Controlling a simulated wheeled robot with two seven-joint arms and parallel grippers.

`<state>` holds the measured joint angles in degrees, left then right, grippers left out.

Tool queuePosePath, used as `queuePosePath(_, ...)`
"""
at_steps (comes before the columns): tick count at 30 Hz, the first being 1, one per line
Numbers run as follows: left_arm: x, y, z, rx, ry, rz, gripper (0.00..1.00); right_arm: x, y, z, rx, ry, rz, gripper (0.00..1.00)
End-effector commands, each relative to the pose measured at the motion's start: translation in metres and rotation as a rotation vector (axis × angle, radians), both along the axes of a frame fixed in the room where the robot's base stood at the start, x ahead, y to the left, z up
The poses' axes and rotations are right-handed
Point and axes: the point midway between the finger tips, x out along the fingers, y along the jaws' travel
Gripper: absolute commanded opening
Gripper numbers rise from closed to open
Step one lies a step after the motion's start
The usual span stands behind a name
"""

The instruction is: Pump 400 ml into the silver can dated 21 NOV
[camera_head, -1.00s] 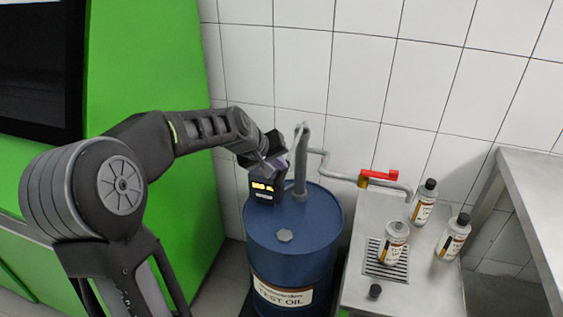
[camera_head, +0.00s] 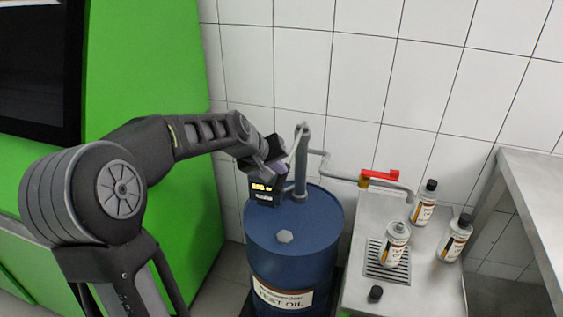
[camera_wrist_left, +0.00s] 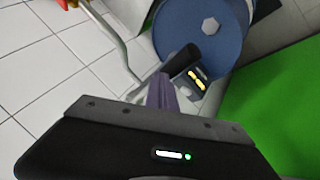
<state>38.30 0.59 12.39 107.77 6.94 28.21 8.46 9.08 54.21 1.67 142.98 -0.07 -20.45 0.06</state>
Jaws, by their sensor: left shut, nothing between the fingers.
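A silver can (camera_head: 394,245) stands uncapped on the drain grate (camera_head: 373,266), near the end of the outlet pipe (camera_head: 399,188) with its red valve handle (camera_head: 380,175). Two capped cans, one at the back (camera_head: 424,202) and one at the right (camera_head: 455,238), stand on the bench. Their dates are too small to read. The grey pump (camera_head: 301,165) rises from a blue oil drum (camera_head: 285,272). My left gripper (camera_head: 284,153) is shut and empty at the pump's lever, above the display (camera_head: 262,189). The lever's dark grip (camera_wrist_left: 181,61) shows beside the fingers in the left wrist view. My right gripper is out of view.
A loose black cap (camera_head: 375,293) lies on the steel bench (camera_head: 420,300) in front of the grate. A second metal table (camera_head: 530,190) stands at the right. A white tiled wall (camera_head: 350,80) closes the back, and a green cabinet (camera_head: 150,60) is at the left.

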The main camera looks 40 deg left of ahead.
Motion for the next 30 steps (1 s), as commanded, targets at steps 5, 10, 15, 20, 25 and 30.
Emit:
queuePosePath(5,-0.001,0.000,-0.004,-0.001,0.002,-0.001,0.00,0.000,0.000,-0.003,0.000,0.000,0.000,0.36)
queuePosePath(10,-0.001,0.000,-0.006,-0.001,0.002,-0.001,0.00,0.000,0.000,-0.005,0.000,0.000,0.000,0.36)
queuePosePath(15,-0.001,0.000,-0.008,-0.001,0.003,-0.001,0.00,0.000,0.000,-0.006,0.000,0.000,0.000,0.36)
queuePosePath(20,-0.001,-0.001,-0.010,-0.001,0.003,-0.001,0.00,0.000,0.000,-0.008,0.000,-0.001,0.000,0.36)
queuePosePath(25,-0.002,-0.001,-0.012,-0.001,0.003,-0.001,0.00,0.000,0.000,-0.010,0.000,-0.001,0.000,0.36)
queuePosePath(30,-0.002,-0.001,-0.014,-0.001,0.003,-0.001,0.00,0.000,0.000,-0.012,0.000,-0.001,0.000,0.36)
